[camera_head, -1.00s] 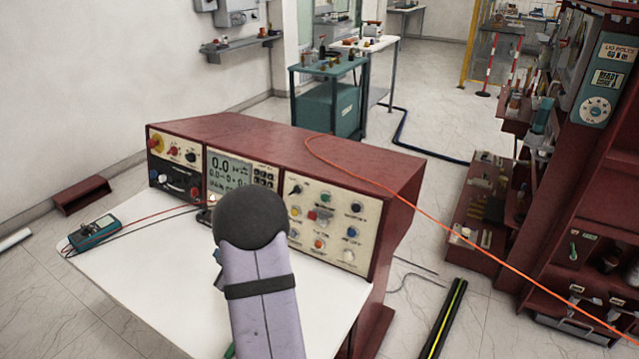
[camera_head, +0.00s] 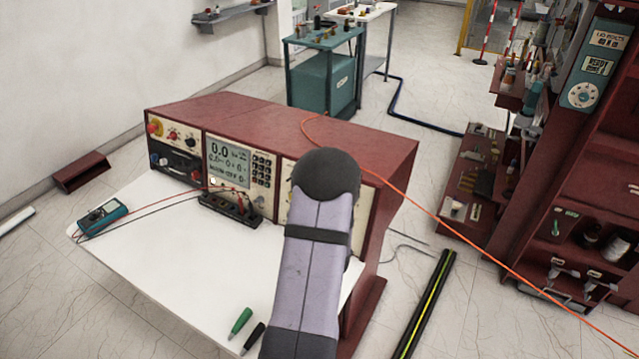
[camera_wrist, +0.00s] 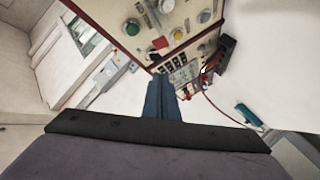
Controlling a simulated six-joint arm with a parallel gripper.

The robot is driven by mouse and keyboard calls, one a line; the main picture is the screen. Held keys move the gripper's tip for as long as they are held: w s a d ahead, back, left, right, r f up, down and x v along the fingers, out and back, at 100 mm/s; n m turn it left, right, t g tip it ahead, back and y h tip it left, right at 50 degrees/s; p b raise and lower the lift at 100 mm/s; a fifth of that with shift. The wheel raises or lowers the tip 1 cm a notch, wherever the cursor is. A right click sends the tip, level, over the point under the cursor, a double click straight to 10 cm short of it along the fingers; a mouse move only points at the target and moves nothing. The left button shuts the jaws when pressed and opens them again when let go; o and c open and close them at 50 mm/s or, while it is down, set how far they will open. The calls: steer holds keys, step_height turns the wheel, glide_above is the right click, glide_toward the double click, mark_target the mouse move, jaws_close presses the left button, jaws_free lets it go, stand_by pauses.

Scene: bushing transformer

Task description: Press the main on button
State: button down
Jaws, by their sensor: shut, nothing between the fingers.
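I cannot read which is the main on button. My gripper (camera_wrist: 161,80) is shut and empty, its blue fingers pointing toward the panel near the red and yellow buttons. Contact cannot be told. The head view hides the fingers behind my arm.
A teal multimeter (camera_head: 102,215) with leads lies at the table's left edge. A black terminal block (camera_head: 230,210) sits before the display. Green (camera_head: 240,321) and black (camera_head: 253,338) probes lie near the front. An orange cable (camera_head: 440,218) crosses the console top. The white tabletop (camera_head: 165,270) is largely clear.

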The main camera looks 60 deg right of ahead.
steer(key=shift+d, duration=0.1)
steer(key=d, duration=0.2)
steer(key=d+f+b, duration=0.1)
steer(key=d, duration=0.1)
steer(key=d+f, duration=0.1)
steer(key=d, duration=0.1)
steer(key=shift+d, duration=0.25)
steer(key=shift+d+b, duration=0.5)
steer(key=shift+d, duration=0.4)
steer(key=shift+d+f+b, duration=0.25)
steer(key=shift+d+b, duration=0.4)
steer(key=shift+d, duration=0.2)
stand_by(2.4)
steer(key=shift+a, duration=0.2)
steer(key=shift+a+r, duration=0.2)
steer(key=shift+a, duration=0.45)
steer(key=shift+a, duration=0.1)
steer(key=shift+a+r, duration=0.2)
steer(key=shift+a, duration=0.55)
steer(key=shift+a+r, duration=0.2)
steer(key=shift+a, duration=0.6)
steer(key=shift+a+r, duration=0.2)
steer(key=shift+a, duration=0.55)
